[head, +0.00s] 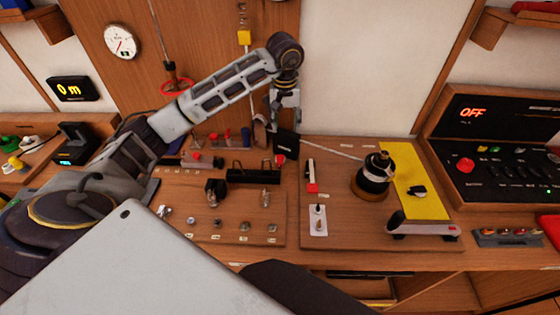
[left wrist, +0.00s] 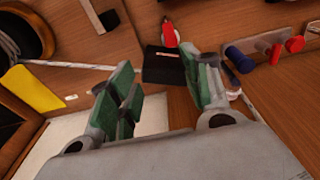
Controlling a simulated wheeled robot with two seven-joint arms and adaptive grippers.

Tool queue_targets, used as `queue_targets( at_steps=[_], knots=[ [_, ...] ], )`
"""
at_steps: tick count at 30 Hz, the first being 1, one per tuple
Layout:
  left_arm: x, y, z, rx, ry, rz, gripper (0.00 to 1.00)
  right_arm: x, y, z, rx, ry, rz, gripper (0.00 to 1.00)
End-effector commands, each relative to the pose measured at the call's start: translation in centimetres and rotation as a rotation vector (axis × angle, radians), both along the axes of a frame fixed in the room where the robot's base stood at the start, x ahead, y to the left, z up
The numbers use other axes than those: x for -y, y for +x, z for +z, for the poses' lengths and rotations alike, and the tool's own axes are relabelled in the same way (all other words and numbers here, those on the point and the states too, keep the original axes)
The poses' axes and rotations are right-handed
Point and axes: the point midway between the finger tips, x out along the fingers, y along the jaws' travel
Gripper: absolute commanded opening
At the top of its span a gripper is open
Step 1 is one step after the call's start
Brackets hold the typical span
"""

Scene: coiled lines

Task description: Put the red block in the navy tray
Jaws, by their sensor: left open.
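My left gripper (head: 284,118) hangs at the upper middle of the head view. In the left wrist view its green-padded fingers (left wrist: 160,85) are apart with nothing between them. A dark, nearly black square piece (head: 287,145) lies just below the gripper; it also shows beyond the fingertips in the left wrist view (left wrist: 161,66). Its colour is too dark to confirm as the navy tray. A small red piece (head: 281,159) lies at its near edge and also shows in the left wrist view (left wrist: 169,34). I cannot tell whether it is the red block. My right gripper is not in view.
A black rack (head: 253,177) stands on the left board. A dark coil (head: 374,176) and a yellow panel (head: 414,182) lie farther right. Red and blue plugs (left wrist: 240,59) stand beside the gripper.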

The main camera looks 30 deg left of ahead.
Motion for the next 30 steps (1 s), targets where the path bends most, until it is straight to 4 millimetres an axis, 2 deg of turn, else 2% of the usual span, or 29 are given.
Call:
queue_targets(
  at_steps=[3,8,19,30],
  knots=[
    [0.3,0.5,0.7,0.001,0.017,-0.009,0.48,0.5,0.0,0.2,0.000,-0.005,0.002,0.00],
    [0.6,0.7,0.5,-0.022,0.036,0.007,0.48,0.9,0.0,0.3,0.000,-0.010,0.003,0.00],
    [0.6,0.5,-0.6,-0.044,0.027,0.294,0.48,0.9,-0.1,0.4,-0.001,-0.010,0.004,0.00],
    [0.6,0.1,-1.8,-0.057,0.017,0.649,0.48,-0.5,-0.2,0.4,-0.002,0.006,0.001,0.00]
  ],
)
